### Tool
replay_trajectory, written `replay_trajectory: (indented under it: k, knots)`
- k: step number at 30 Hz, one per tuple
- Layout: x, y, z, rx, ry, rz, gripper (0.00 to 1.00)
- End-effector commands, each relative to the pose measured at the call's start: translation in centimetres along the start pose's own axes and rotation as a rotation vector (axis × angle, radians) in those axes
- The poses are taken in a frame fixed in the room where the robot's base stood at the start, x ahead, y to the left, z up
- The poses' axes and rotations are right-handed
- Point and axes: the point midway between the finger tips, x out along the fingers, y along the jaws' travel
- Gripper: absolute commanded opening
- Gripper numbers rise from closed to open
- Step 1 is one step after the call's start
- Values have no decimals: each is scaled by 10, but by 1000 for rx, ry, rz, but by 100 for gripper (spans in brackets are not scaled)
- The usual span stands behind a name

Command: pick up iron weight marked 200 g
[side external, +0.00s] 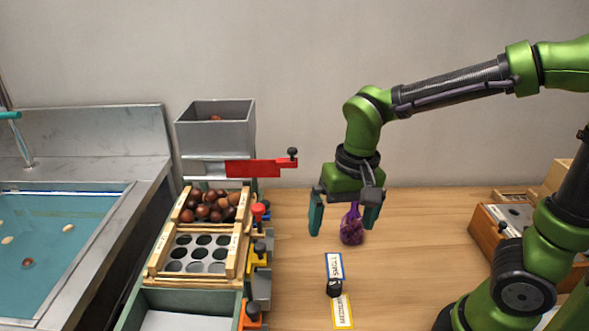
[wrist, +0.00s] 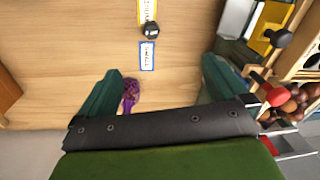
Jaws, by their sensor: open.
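A small dark weight-like piece (side external: 334,288) stands between a blue-edged card marked SMALL (side external: 334,265) and a yellow-edged card (side external: 342,312) on the table. It also shows at the top of the wrist view (wrist: 151,29). No 200 g mark can be read on it. My gripper (side external: 343,219) is open and points down above the table, behind the cards in the side view. A purple net bag (side external: 352,228) with dark contents stands close to the fingers; in the wrist view it is beside the left finger (wrist: 131,92). Nothing appears gripped.
A wooden box (side external: 485,237) with metal pieces stands at the right; its contents are unclear. At left are a chestnut tray (side external: 243,197), a plate with round holes (side external: 168,255), coloured knobs, a grey hopper (side external: 215,132) and a water sink (side external: 60,225).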

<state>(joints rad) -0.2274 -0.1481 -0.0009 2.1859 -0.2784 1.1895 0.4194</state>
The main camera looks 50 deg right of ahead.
Motion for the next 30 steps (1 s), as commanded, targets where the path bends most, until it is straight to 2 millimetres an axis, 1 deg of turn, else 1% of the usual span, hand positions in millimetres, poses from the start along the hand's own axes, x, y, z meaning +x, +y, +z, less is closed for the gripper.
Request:
replay_trajectory:
  k: [1, 3, 6, 10, 14, 15, 17, 18, 22, 30]
  knots:
    - [-8, 5, 2, -52, 38, -55, 100]
    - [-17, 12, 5, -121, 96, -126, 100]
    - [-31, 22, 8, -196, 196, -211, 100]
    - [-48, 36, 13, -239, 329, -291, 100]
    - [-59, 46, 16, -220, 408, -332, 100]
    - [-62, 48, 16, -211, 421, -338, 98]
    - [-65, 50, 16, -203, 437, -343, 89]
    - [-67, 51, 16, -200, 443, -345, 83]
    - [-68, 52, 15, -195, 445, -344, 64]
    - [-68, 51, 15, -196, 443, -344, 64]
